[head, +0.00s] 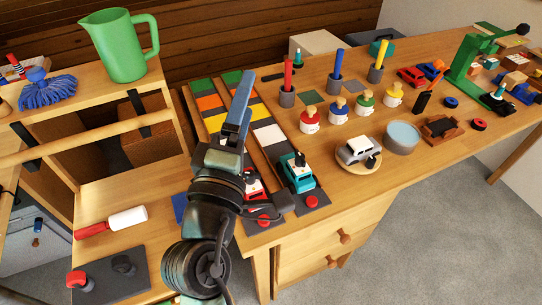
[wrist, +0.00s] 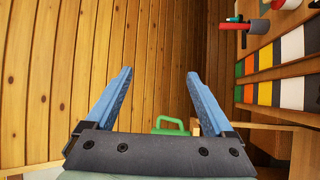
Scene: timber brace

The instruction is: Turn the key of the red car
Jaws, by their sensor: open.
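A red toy car (head: 254,187) stands at the near end of the left coloured lane in the head view, partly hidden behind my arm. A small dark piece shows on its top, but I cannot tell whether it is the key. A red knob (head: 263,219) sits in front of it. My gripper (head: 243,88) is raised above the lanes, beyond the car and apart from it. In the wrist view its blue fingers (wrist: 158,74) are spread, with nothing between them. The red car is not seen in the wrist view.
A teal car (head: 299,173) stands right of the red one. A green jug (head: 121,46) stands on the left shelf. Pen holders, peg figures and a silver car (head: 358,149) occupy the table to the right. Another small red car (head: 410,75) is farther back.

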